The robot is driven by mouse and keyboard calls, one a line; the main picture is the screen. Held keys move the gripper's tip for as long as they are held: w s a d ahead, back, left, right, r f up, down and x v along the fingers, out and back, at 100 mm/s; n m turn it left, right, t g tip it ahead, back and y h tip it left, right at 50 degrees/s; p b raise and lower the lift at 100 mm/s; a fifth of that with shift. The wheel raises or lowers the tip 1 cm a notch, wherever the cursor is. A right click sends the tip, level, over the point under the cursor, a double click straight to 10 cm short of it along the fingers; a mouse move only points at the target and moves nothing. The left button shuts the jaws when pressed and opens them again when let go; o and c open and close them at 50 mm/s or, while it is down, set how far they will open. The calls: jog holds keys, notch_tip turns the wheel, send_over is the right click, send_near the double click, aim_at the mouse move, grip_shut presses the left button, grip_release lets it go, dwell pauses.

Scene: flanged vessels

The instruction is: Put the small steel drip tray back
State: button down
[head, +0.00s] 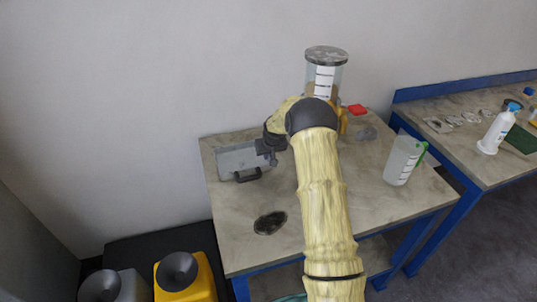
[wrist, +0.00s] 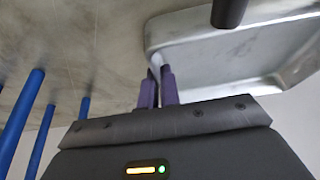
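The small steel drip tray (head: 240,157) is at the back left of the near table, by the wall. It is a shallow grey pan with a dark handle (head: 247,175) on its front side. In the wrist view, the tray (wrist: 225,45) fills the upper right, with a dark cylindrical part (wrist: 228,12) at the top edge. My gripper (head: 267,152) is at the tray's right end. In the wrist view my gripper (wrist: 158,72) has its fingers close together at the tray's edge, seemingly with the rim between them. The contact itself is partly hidden.
A clear vessel (head: 324,75) with a grey lid stands behind my arm. A red piece (head: 357,109) lies beside it, and a measuring jug (head: 402,160) stands at the right. A dark round patch (head: 270,222) is on the table's front left. A side table (head: 460,155) holds a white bottle (head: 497,130).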

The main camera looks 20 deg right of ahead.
jog(key=c, duration=2.1)
grip_release()
jog(key=shift+f, duration=0.15)
jog(key=o, duration=0.5)
jog(key=shift+s+r, duration=0.1)
jog(key=shift+r, duration=0.45)
jog(key=b+v, duration=0.1)
jog(key=v, duration=1)
jog(key=shift+s+r, duration=0.1)
